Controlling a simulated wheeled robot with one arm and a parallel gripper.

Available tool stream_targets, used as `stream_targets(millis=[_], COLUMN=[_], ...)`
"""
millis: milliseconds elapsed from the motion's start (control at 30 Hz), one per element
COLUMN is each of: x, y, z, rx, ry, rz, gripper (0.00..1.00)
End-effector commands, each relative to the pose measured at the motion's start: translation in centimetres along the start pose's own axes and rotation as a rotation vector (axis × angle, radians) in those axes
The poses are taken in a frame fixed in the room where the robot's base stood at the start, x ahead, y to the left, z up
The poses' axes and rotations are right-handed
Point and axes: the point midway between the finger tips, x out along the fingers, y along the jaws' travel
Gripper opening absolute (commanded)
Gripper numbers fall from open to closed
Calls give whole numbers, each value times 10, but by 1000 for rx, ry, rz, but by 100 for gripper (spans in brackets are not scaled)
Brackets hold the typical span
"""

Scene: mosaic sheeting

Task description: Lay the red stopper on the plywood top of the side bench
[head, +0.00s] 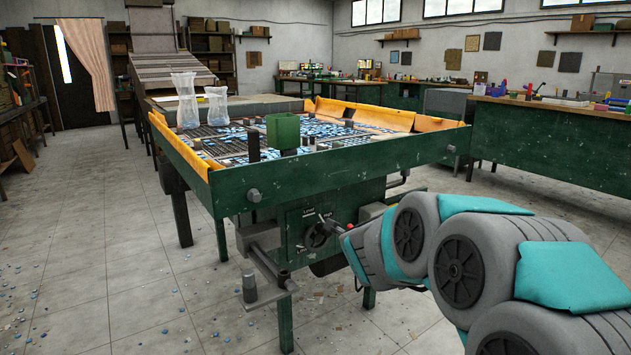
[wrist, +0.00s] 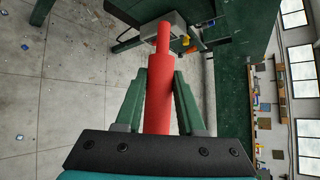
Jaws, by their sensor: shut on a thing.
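The red stopper (wrist: 159,98) shows in the wrist view, a red cylinder with a narrower end pointing away from me. My gripper (wrist: 162,75) is shut on it, one green finger on each side. In the head view my arm reaches left to the front of the green table machine; the fingers and stopper cannot be made out there. A green bench with a brown wood-like top (head: 550,103) stands at the right in the head view; I cannot tell for sure that it is the side bench.
Tools and boxes crowd the right bench's far part.

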Motion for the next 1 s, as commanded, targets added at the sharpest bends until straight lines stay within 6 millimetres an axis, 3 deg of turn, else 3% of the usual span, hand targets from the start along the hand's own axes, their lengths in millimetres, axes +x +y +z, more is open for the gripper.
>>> stream_targets(millis=[100,300,1000], x=[-9,-19,-20], y=[12,18,18], z=[-21,-44,-48], rx=[21,43,43], ry=[36,74,82], rz=[-16,-41,-47], gripper=[0,0,0])
